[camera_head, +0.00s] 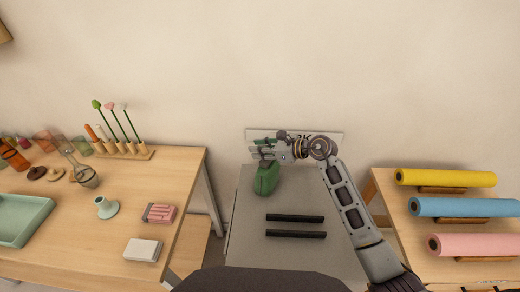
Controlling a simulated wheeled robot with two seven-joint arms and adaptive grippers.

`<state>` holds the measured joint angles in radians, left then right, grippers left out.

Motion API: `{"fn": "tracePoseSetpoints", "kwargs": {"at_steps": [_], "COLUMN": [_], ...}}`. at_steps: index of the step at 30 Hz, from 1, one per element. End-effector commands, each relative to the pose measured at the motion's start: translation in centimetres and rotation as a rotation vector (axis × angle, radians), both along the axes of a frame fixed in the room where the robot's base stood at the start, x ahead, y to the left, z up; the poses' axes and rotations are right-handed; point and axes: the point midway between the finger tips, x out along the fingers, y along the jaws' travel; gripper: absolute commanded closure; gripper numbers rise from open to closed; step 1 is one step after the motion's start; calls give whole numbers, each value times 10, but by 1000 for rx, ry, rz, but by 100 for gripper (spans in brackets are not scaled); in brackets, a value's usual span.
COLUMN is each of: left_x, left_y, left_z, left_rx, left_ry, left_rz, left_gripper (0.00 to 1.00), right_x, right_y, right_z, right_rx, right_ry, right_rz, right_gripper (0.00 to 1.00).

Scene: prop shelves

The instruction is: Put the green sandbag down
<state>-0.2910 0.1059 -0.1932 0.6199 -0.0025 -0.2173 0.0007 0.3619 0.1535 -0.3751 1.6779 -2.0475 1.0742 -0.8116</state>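The green sandbag (266,179) is at the far left part of the grey table (290,205) in the head view. My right gripper (264,151) reaches in from the right, its fingers at the top of the bag. It appears shut on the bag's upper end, which the fingers partly hide. I cannot tell whether the bag's underside touches the tabletop. My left gripper is not in view.
Two black bars (296,218) lie on the grey table. A white sign (338,136) stands behind it, partly covered by my gripper. A wooden table (115,218) with small props is on the left. Yellow (445,177), blue (465,207) and pink (475,245) rolls lie on the right.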

Motion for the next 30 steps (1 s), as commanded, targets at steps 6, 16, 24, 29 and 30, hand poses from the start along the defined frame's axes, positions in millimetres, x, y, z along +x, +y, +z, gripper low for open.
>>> {"fn": "tracePoseSetpoints", "kwargs": {"at_steps": [6,16,24,29,30], "left_x": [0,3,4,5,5], "left_y": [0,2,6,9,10], "left_z": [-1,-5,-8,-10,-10], "left_rx": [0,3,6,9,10], "left_ry": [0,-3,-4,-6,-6], "left_rz": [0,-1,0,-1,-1], "left_gripper": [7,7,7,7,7], "right_x": [-4,-15,-26,-32,-33], "right_y": [-11,-40,-63,-77,-81], "right_z": [4,17,27,34,36], "right_rx": [-1,-2,-1,-2,-3], "right_ry": [-1,-2,-1,-2,-2], "right_rz": [-1,-2,-1,0,-1], "right_gripper": [73,73,73,73,73]}}
